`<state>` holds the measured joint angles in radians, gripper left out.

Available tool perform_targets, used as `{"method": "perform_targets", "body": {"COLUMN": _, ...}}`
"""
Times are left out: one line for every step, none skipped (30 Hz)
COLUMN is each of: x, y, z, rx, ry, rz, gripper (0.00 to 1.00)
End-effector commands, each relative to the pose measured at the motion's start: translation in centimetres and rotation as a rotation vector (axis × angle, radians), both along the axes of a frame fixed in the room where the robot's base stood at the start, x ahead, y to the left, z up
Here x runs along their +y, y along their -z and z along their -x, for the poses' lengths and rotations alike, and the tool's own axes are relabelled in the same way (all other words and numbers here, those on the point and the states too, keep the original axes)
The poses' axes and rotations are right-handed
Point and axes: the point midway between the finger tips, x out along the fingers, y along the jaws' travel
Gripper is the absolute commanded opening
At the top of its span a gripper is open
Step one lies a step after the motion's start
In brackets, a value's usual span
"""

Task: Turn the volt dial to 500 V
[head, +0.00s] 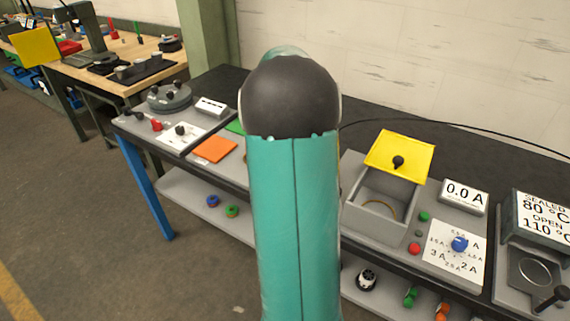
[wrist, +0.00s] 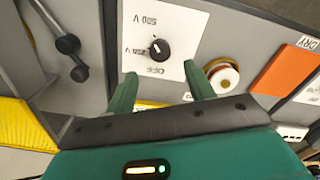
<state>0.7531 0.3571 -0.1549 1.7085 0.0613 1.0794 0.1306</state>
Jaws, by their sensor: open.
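The volt dial is a black round knob (wrist: 159,50) on a white plate (wrist: 183,25) in the wrist view. The plate has a volt marking above the knob, another at its left and OFF below; the figures are small and partly unclear. A small pale mark shows on the knob's upper left, but I cannot tell its exact setting. My gripper (wrist: 160,72) is open, its two green fingers apart below the knob on either side. No touch between fingers and knob shows. In the head view my arm covers the middle of the bench, and I cannot make out the gripper.
A white-ringed spool (wrist: 222,76) sits close to the right finger. A dark lever (wrist: 70,52) stands left of the plate, and an orange pad (wrist: 286,64) lies right. The head view shows a yellow-lidded box (head: 398,155) and a blue-knobbed ampere dial (head: 460,243) farther right.

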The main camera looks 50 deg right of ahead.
Motion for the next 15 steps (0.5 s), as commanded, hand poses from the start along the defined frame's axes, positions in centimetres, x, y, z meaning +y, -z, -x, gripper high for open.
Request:
{"method": "perform_targets", "body": {"x": 0.0, "y": -1.3, "z": -0.1, "rx": -0.003, "ry": -0.001, "rz": 0.004, "gripper": 0.53}}
{"method": "perform_targets", "body": {"x": 0.0, "y": -1.9, "z": -0.1, "rx": -0.003, "ry": -0.001, "rz": 0.003, "gripper": 0.53}}
{"method": "perform_targets", "body": {"x": 0.0, "y": -2.7, "z": -0.1, "rx": -0.003, "ry": -0.001, "rz": 0.003, "gripper": 0.53}}
{"method": "perform_targets", "body": {"x": 0.0, "y": -3.3, "z": -0.1, "rx": -0.003, "ry": -0.001, "rz": 0.003, "gripper": 0.53}}
{"method": "perform_targets", "body": {"x": 0.0, "y": -3.8, "z": -0.1, "rx": -0.003, "ry": -0.001, "rz": 0.003, "gripper": 0.53}}
{"method": "perform_targets", "body": {"x": 0.0, "y": -4.3, "z": -0.1, "rx": -0.001, "ry": -0.001, "rz": 0.003, "gripper": 0.53}}
{"method": "perform_targets", "body": {"x": 0.0, "y": -4.7, "z": -0.1, "rx": -0.001, "ry": 0.000, "rz": 0.002, "gripper": 0.53}}
{"method": "perform_targets", "body": {"x": 0.0, "y": -5.0, "z": -0.1, "rx": -0.001, "ry": 0.000, "rz": 0.003, "gripper": 0.53}}
{"method": "perform_targets", "body": {"x": 0.0, "y": -5.4, "z": 0.0, "rx": -0.001, "ry": 0.000, "rz": 0.002, "gripper": 0.53}}
{"method": "perform_targets", "body": {"x": 0.0, "y": -5.6, "z": 0.0, "rx": 0.000, "ry": 0.000, "rz": 0.001, "gripper": 0.53}}
{"method": "perform_targets", "body": {"x": 0.0, "y": -5.7, "z": 0.0, "rx": 0.000, "ry": 0.000, "rz": 0.000, "gripper": 0.53}}
{"method": "perform_targets", "body": {"x": 0.0, "y": -5.9, "z": 0.0, "rx": 0.000, "ry": 0.000, "rz": 0.000, "gripper": 0.53}}
{"method": "perform_targets", "body": {"x": 0.0, "y": -5.9, "z": 0.0, "rx": 0.000, "ry": 0.000, "rz": 0.000, "gripper": 0.53}}
{"method": "perform_targets", "body": {"x": 0.0, "y": -5.9, "z": 0.0, "rx": 0.000, "ry": 0.000, "rz": 0.000, "gripper": 0.53}}
{"method": "perform_targets", "body": {"x": 0.0, "y": -6.0, "z": 0.0, "rx": 0.000, "ry": 0.000, "rz": 0.000, "gripper": 0.53}}
